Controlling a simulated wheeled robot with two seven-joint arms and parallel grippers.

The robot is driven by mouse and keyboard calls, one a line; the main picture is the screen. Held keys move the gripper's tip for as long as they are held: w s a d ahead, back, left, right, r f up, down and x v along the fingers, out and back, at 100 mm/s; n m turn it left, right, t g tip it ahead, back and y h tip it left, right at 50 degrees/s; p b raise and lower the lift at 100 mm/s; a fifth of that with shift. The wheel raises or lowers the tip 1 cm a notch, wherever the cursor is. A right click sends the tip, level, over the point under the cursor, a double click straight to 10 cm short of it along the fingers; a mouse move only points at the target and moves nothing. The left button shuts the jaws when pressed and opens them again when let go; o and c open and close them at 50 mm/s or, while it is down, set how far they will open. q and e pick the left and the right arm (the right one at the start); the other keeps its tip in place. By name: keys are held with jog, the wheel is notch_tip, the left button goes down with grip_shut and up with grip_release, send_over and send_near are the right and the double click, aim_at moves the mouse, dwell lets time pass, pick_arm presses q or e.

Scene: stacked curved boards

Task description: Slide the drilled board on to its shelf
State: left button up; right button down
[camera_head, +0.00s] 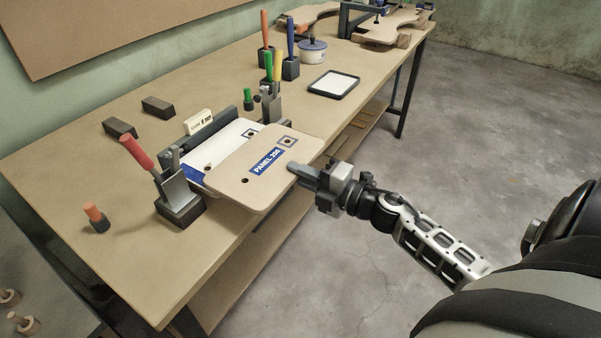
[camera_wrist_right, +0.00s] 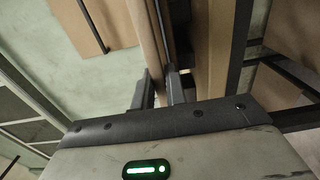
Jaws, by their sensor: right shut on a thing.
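The drilled board (camera_head: 236,174) is a pale wooden panel with rounded corners, small holes, a blue "PANEL" label and a square printed mark. It lies nearly level above a white surface with blue patches (camera_head: 229,137) in a fixture, and its near side reaches out past the table's front edge. I cannot tell whether it touches the surface below. My right gripper (camera_head: 297,171) is shut on the board's right edge, and its fingers also show in the right wrist view (camera_wrist_right: 158,88). My left gripper is out of view.
A red-handled clamp (camera_head: 174,185) stands left of the board, and another clamp (camera_head: 270,104) stands behind it. Dark blocks (camera_head: 158,107), an orange-topped peg (camera_head: 96,217), a tray (camera_head: 333,84) and a lidded pot (camera_head: 312,52) are on the table.

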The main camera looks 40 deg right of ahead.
aim_at(269, 161)
jog(key=shift+w+r, duration=0.1)
jog(key=shift+x, duration=1.75)
jog(key=shift+x, duration=1.75)
jog(key=shift+f, duration=0.35)
